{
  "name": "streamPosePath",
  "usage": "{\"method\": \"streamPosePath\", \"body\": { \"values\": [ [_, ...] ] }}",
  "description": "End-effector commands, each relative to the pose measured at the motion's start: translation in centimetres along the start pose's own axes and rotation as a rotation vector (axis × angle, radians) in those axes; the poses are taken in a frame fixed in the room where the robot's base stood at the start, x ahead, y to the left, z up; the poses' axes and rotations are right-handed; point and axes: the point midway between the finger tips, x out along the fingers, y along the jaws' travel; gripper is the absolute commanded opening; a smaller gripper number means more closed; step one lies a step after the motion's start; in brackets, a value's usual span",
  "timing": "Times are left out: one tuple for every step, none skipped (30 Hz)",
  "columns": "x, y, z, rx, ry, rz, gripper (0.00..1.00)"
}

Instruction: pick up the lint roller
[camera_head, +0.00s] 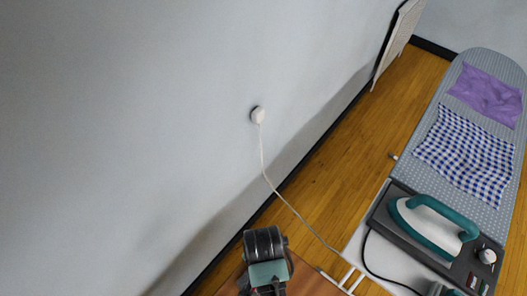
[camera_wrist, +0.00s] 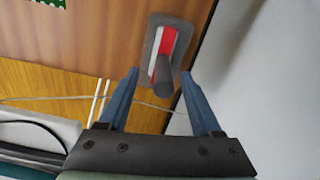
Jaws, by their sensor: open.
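In the wrist view a grey, rounded flat piece with a red and white band and a dark round handle, which looks like the lint roller (camera_wrist: 167,40), rests on the brown wooden surface (camera_wrist: 110,30). The handle points toward my camera. My gripper (camera_wrist: 159,72) is open, with its two blue fingers apart. The handle's end appears between the fingertips; I cannot tell how far ahead of them it is. Nothing is held. In the head view my arm hides the lint roller.
An ironing board (camera_head: 432,112) with a teal and white iron (camera_head: 428,228), a checked cloth (camera_head: 466,155) and a purple cloth (camera_head: 487,94) stands at the right. A white cord (camera_head: 277,192) runs from a wall socket (camera_head: 257,115). A green dotted item (camera_wrist: 52,3) lies top left. A wall borders the right.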

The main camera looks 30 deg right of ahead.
Motion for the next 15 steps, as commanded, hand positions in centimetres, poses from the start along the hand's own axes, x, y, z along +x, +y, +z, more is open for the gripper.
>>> {"method": "streamPosePath", "body": {
  "values": [
    [0.2, 0.0, 0.0, 0.000, 0.000, 0.000, 0.66],
    [0.3, 0.0, -0.1, 0.000, 0.001, 0.000, 0.66],
    [0.6, -0.1, -0.1, 0.000, 0.001, 0.000, 0.66],
    [0.7, -0.1, -0.2, 0.000, 0.000, 0.000, 0.66],
    [1.0, -0.1, -0.2, 0.000, 0.000, 0.000, 0.66],
    [1.4, -0.2, -0.4, 0.000, 0.000, 0.000, 0.66],
    [1.8, -0.2, -0.4, 0.000, -0.001, 0.001, 0.66],
    [2.1, -0.3, -0.6, 0.000, 0.001, 0.000, 0.66],
    [2.6, -0.3, -0.7, 0.000, 0.000, 0.001, 0.66],
    [3.0, -0.3, -0.8, 0.000, 0.000, 0.000, 0.66],
    [3.3, -0.4, -0.8, 0.000, 0.000, 0.001, 0.66],
    [4.0, -0.4, -0.8, -0.001, 0.000, 0.001, 0.66],
    [4.3, -0.4, -0.8, -0.001, 0.000, 0.000, 0.66],
    [4.6, -0.4, -0.8, -0.001, 0.000, 0.000, 0.66],
    [4.9, -0.4, -0.8, -0.001, 0.001, -0.001, 0.66]
  ]
}}
